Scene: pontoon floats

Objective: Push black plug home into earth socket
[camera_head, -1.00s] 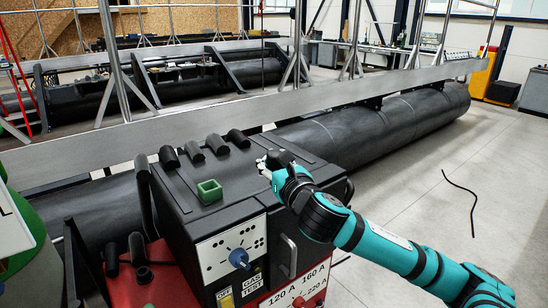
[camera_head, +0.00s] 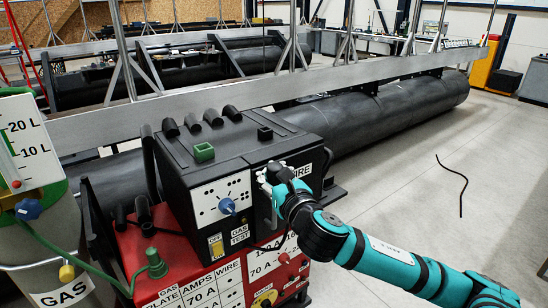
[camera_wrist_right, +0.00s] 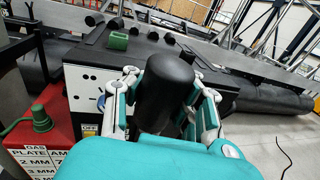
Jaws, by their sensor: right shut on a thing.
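My right gripper (camera_head: 268,180) is in front of the upper right front face of the black machine (camera_head: 180,165), beside the white panel with the blue knob. In the right wrist view its fingers are shut around a dark, rounded cylinder, the black plug (camera_wrist_right: 166,82). In the head view the gripper mostly hides the plug. I cannot make out the earth socket or how far the plug is seated. My left gripper is not in view.
A green open holder (camera_head: 204,152), a black one (camera_head: 265,133) and several black cylinders stand on the machine's top. The red lower unit (camera_head: 160,262) has labels and knobs. A gas cylinder (camera_head: 70,240) stands at left. The floor at right is mostly clear.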

